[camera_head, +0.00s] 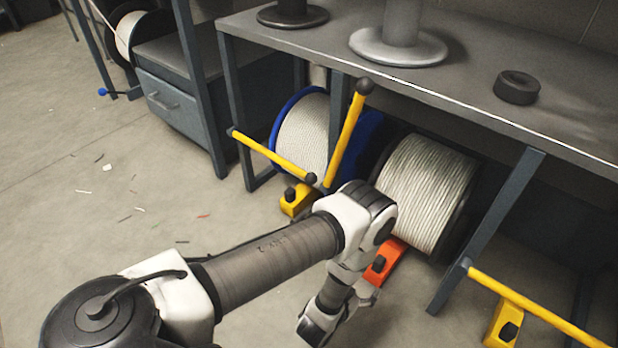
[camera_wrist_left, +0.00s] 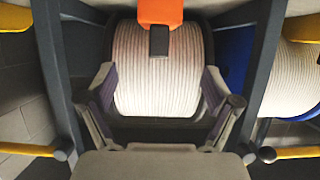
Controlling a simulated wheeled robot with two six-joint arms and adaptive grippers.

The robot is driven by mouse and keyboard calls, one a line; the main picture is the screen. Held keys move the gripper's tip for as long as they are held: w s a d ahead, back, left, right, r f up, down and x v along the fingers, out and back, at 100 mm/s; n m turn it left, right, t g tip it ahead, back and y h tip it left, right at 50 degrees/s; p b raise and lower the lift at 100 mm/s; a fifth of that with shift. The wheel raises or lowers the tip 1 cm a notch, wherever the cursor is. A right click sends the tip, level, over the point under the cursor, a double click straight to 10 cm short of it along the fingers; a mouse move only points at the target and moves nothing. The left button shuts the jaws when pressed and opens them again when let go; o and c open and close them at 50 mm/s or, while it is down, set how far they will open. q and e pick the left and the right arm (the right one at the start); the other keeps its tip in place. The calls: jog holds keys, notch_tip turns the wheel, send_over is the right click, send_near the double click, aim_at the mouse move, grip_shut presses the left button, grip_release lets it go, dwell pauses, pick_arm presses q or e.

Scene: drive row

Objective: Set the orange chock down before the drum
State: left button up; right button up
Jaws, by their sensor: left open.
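The orange chock (camera_head: 385,263) sits on the floor at the foot of the black-flanged drum (camera_head: 425,190), which is wound with pale rope. A black knob stands on the chock. In the left wrist view the chock (camera_wrist_left: 160,12) shows at the top edge, partly cut off, with the drum (camera_wrist_left: 155,85) behind it. My left gripper (camera_wrist_left: 159,74) is open, its two fingers apart with nothing between them, and the chock's knob lies past the fingertips. In the head view my left gripper (camera_head: 366,291) is close to the chock, partly hidden by my arm. My right gripper is not seen.
A blue-flanged drum (camera_head: 303,130) stands to the left, with a yellow chock (camera_head: 297,200) before it. Yellow bars (camera_head: 347,135) stick out from the rack. Another yellow chock (camera_head: 503,324) is at the lower right. The bench (camera_head: 450,85) overhangs the drums. Open floor lies left.

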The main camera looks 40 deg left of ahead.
pick_arm(q)
jog(key=s+a+r+g, duration=0.1)
jog(key=s+g, duration=0.3)
jog(key=s, duration=0.4)
jog(key=s+a+r+g, duration=0.2)
jog(key=s+g, duration=0.3)
jog(key=s, duration=0.3)
jog(key=s+a+r+n+g, duration=0.1)
jog(key=s+a+g, duration=0.3)
jog(key=s, duration=0.4)
jog(key=shift+r, duration=0.5)
